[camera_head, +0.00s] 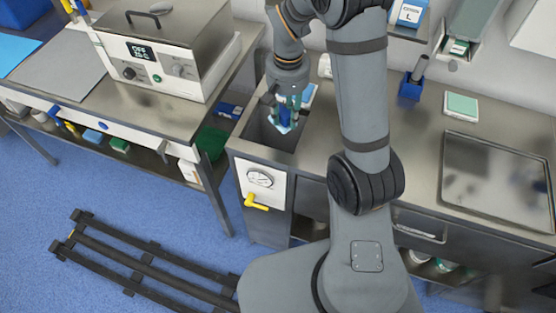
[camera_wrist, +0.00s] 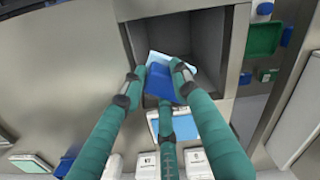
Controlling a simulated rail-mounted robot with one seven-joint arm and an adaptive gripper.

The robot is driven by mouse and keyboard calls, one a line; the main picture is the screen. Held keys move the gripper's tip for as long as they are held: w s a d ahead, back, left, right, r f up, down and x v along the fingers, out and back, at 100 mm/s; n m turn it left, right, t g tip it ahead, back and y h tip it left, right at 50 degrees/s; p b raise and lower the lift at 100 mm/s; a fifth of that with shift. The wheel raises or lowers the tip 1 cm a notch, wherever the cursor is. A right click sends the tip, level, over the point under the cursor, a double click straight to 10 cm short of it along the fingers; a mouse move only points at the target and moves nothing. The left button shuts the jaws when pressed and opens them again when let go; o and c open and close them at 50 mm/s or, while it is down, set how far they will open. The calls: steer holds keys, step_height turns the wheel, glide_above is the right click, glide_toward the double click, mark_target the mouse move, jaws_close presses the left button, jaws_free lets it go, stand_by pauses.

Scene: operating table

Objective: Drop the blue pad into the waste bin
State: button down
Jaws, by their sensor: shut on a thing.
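My gripper (camera_head: 285,106) is shut on the blue pad, its fingers pointing down. The pad (camera_wrist: 163,84), dark blue with a pale light-blue part, is held between the fingertips in the wrist view. It shows only as a small blue and pale patch (camera_head: 284,125) in the head view, partly hidden by the fingers. The waste bin looks to be the square dark opening (camera_head: 256,132) in the steel counter. In the wrist view its grey inner walls (camera_wrist: 192,35) show just beyond the pad. The pad is over or at the opening; its exact height is unclear.
A steel tray (camera_head: 495,182), a green-and-white pad (camera_head: 461,106) and a blue holder (camera_head: 410,88) stand on the counter at right. A box-shaped device (camera_head: 168,55) with a display stands on the left table. A blue-and-white item (camera_wrist: 183,126) lies near the opening.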

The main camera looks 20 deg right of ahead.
steer(key=shift+w, duration=0.75)
steer(key=shift+w+f+n+b, duration=0.1)
steer(key=shift+f+n+b, duration=0.2)
step_height(320, 180, down, 5)
steer(key=b, duration=0.4)
steer(key=shift+f, duration=0.2)
steer(key=c, duration=1.3)
jaws_free()
steer(key=shift+c, duration=0.2)
steer(key=shift+o, duration=0.4)
steer(key=shift+r, duration=0.15)
